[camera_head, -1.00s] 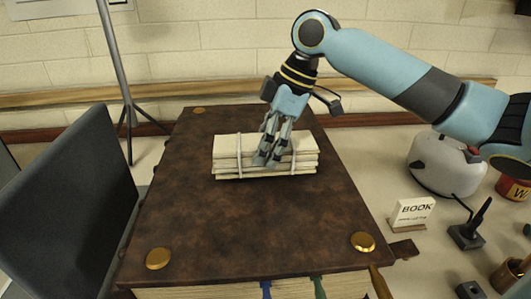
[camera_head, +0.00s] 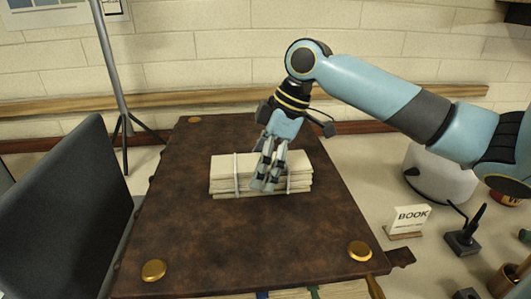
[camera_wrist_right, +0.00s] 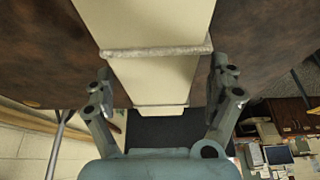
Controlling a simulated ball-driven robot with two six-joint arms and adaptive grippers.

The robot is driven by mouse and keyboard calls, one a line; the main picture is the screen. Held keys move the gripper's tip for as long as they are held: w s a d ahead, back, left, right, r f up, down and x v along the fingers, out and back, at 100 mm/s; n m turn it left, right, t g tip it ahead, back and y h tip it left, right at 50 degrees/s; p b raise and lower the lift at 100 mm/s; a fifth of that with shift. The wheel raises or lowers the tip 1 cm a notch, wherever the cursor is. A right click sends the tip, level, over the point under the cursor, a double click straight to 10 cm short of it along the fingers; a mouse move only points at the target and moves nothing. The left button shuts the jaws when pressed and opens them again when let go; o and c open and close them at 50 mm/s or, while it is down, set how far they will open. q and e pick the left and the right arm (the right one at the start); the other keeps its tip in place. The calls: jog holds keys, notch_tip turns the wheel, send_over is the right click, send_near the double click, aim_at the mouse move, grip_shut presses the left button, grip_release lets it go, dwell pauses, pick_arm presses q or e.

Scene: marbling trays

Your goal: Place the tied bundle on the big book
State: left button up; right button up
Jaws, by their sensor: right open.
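The tied bundle (camera_head: 222,174) is a stack of cream paper bound with two pale ties. It lies flat on the brown leather cover of the big book (camera_head: 230,235), towards the far half. My right gripper (camera_head: 265,184) is over the bundle's middle, fingers pointing down. In the right wrist view the bundle (camera_wrist_right: 155,80) lies between the spread fingers of my right gripper (camera_wrist_right: 163,95), with gaps visible on both sides. My left gripper is not in view.
Brass studs (camera_head: 360,251) mark the book's corners. A dark upright panel (camera_head: 75,210) stands at the left, near a tripod stand (camera_head: 112,80). A BOOK sign (camera_head: 410,219), a black pen holder (camera_head: 463,240) and a white rounded appliance (camera_head: 435,175) are on the right.

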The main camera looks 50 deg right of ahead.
jog(key=v, duration=1)
jog(key=shift+d, duration=0.15)
jog(key=shift+p+v, duration=0.35)
jog(key=shift+v, duration=0.6)
